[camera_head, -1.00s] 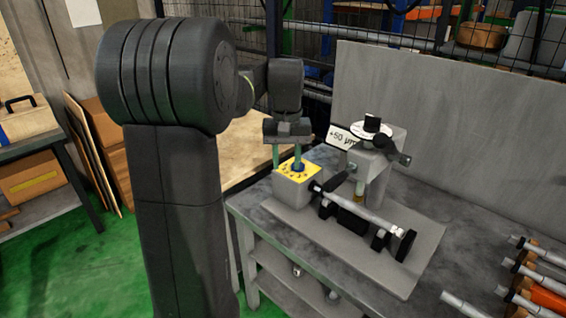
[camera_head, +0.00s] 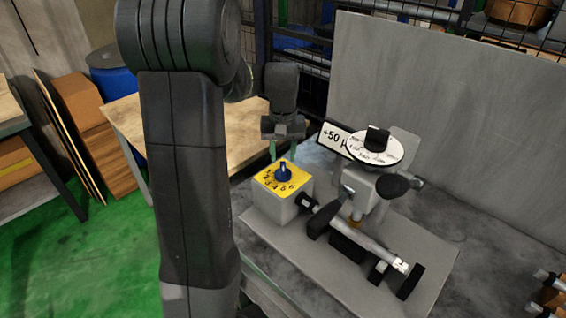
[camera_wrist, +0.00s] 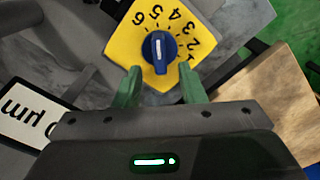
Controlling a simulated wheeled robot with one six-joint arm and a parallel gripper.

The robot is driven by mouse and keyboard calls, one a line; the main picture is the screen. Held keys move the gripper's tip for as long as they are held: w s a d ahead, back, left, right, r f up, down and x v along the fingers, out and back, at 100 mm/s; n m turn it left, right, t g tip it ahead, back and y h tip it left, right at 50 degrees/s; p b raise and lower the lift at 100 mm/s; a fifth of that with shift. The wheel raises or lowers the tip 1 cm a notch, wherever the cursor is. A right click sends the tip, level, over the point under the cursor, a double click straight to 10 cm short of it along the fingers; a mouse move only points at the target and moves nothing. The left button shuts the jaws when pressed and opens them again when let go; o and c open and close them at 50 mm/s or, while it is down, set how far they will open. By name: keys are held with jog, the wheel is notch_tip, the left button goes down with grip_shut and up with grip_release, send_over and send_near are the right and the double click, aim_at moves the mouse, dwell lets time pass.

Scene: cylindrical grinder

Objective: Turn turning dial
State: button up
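A blue knob with a white pointer line (camera_head: 283,171) sits on a yellow plate (camera_head: 296,181) atop a grey box. In the wrist view the blue knob (camera_wrist: 159,52) is ringed by numbers 1 to 6, its line between the 6 and the 4. My gripper (camera_head: 287,152) is open and empty, a little above and behind the knob. In the wrist view the green fingers of my gripper (camera_wrist: 160,76) are spread wide, their tips short of the knob and apart from it. A white marked disc (camera_head: 374,149) with a black knob stands to the right.
A sign reading "+50 µ" (camera_head: 335,137) stands close to the right of my gripper. A metal shaft (camera_head: 365,240) lies on supports on the grey base plate (camera_head: 425,242). A tall grey panel (camera_head: 430,90) closes off the back. Several shafts lie at the far right.

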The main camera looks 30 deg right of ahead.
aim_at(284, 165)
jog(key=shift+f, duration=2.1)
grip_shut()
jog(key=shift+d+r+m, duration=0.1)
jog(key=shift+m, duration=2.7)
grip_release()
